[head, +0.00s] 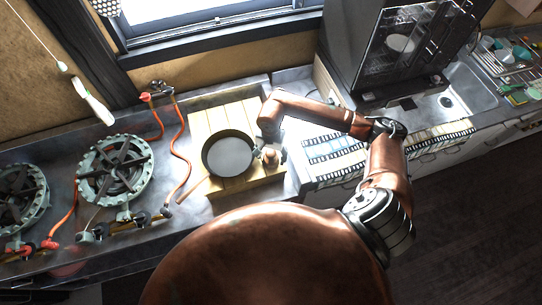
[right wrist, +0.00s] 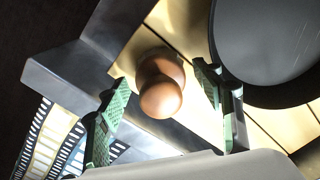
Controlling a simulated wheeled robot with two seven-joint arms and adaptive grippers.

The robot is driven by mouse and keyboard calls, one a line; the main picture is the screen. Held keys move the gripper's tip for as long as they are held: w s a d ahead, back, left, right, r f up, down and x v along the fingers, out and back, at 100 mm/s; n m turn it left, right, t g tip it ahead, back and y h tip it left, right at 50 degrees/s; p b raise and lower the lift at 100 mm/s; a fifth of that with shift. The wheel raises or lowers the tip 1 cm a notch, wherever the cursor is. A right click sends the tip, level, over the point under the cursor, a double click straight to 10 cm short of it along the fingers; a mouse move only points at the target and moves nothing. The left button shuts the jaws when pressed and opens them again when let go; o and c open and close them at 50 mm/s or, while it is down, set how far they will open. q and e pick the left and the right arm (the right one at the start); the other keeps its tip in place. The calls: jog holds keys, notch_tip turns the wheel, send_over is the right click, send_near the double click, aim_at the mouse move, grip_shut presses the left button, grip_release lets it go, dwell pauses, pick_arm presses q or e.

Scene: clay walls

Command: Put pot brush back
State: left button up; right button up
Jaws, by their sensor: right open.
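The pot brush (head: 270,154) shows as a small brown knob on the wooden board, just right of the dark pan. In the right wrist view its smooth rounded handle (right wrist: 160,98) is seen from above; any bristles are hidden beneath. My right gripper (head: 273,148) reaches down over it. In the right wrist view my right gripper (right wrist: 162,85) is open, with one green-padded finger on each side of the knob and gaps visible. My left gripper is not in view.
The dark pan (head: 229,155) sits on the slatted wooden board (head: 238,114), close to one finger. Burners (head: 115,170) and red hoses lie left. A dish rack (head: 400,45) and a sink (head: 462,95) are right. A patterned strip (head: 335,150) lies right of the board.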

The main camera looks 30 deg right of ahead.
jog(key=shift+r, duration=0.1)
jog(key=shift+r, duration=0.25)
notch_tip(320, 180, up, 12)
jog(key=shift+f+b, duration=0.2)
jog(key=shift+b, duration=0.35)
